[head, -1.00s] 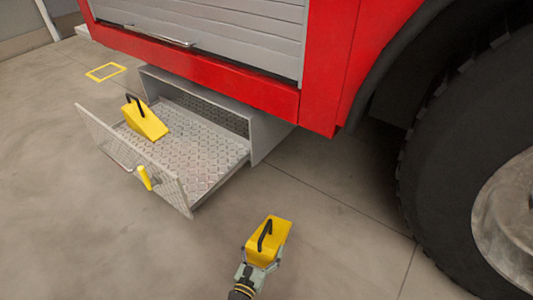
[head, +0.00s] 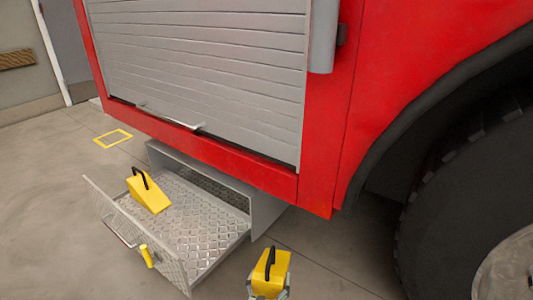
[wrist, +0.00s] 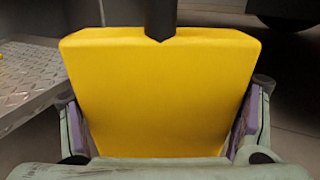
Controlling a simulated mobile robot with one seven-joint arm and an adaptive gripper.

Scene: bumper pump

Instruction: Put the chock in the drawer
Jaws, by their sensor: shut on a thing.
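My gripper (head: 267,294) is shut on a yellow chock (head: 262,278) with a black handle, at the bottom of the head view. In the wrist view the chock (wrist: 160,95) fills the middle, with a gripper finger against each side. The open drawer (head: 205,228), with a tread-plate floor, is to the left of the held chock in the head view. A second yellow chock (head: 150,196) with a black handle sits in the drawer's left part. The right part of the drawer floor is bare. The held chock is outside the drawer, beside its right end.
A yellow grip (head: 146,256) and a metal handle (head: 120,232) are on the drawer front. The red truck body (head: 210,160) overhangs the drawer housing. A large tyre (head: 470,190) stands at the right. A yellow floor marking (head: 113,138) lies at the back left.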

